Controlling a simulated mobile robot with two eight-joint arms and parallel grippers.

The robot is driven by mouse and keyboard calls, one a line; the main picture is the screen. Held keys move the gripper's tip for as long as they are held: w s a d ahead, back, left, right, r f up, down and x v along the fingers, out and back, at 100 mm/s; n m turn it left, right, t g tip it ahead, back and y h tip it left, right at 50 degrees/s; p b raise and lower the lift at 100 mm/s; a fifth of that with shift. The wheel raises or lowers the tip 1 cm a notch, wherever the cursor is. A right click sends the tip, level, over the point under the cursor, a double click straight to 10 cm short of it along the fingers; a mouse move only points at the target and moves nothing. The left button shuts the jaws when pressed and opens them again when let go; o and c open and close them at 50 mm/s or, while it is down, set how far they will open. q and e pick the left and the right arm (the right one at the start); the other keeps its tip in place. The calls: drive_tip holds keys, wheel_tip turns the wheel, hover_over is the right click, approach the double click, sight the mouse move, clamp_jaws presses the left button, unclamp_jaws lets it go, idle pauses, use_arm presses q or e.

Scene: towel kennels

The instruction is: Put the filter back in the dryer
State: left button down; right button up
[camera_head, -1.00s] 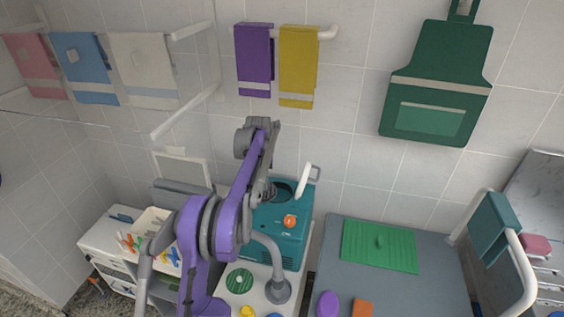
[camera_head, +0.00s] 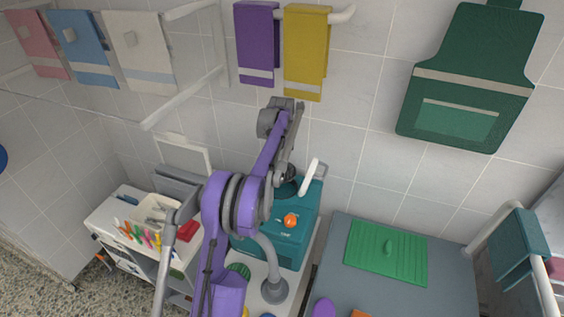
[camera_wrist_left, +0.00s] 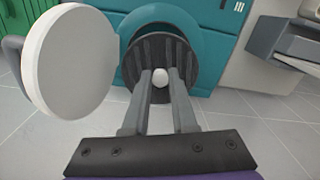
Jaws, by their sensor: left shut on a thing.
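The teal dryer (camera_head: 290,245) stands against the tiled wall, with an orange knob (camera_head: 291,220) on top. Its white round door (camera_head: 313,178) stands open; it also shows in the left wrist view (camera_wrist_left: 80,60). There, a dark ribbed round filter (camera_wrist_left: 140,65) with a small white knob (camera_wrist_left: 160,76) lies in front of the dryer's round opening. My left gripper (camera_wrist_left: 160,82) is shut on the filter's knob. The filter covers most of the opening; I cannot tell whether it touches the rim. In the head view my left gripper (camera_head: 286,172) is at the opening. My right gripper is not in view.
A grey counter (camera_head: 340,275) with a green board (camera_head: 386,252) is right of the dryer. A white cart (camera_head: 115,212) with a tray of coloured items stands left. Towels (camera_head: 256,45) hang above. The open door is close beside my left gripper.

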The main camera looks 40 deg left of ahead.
use_arm(q)
drive_tip(key=shift+f+b, duration=1.65)
drive_tip(key=shift+f, duration=3.05)
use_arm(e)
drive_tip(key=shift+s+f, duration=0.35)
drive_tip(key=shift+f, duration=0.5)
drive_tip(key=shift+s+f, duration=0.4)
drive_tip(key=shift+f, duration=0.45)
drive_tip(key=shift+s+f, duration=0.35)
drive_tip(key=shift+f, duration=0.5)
use_arm(q)
drive_tip(key=shift+w, duration=0.1)
drive_tip(key=shift+f, duration=0.4)
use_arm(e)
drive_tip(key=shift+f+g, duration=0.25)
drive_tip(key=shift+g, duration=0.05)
use_arm(q)
drive_tip(key=c, duration=0.6)
unclamp_jaws()
drive_tip(key=shift+c, duration=0.2)
drive_tip(key=shift+r, duration=0.15)
wheel_tip(320, 180, up, 11)
drive_tip(key=shift+d+f, duration=0.1)
drive_tip(key=shift+f, duration=0.1)
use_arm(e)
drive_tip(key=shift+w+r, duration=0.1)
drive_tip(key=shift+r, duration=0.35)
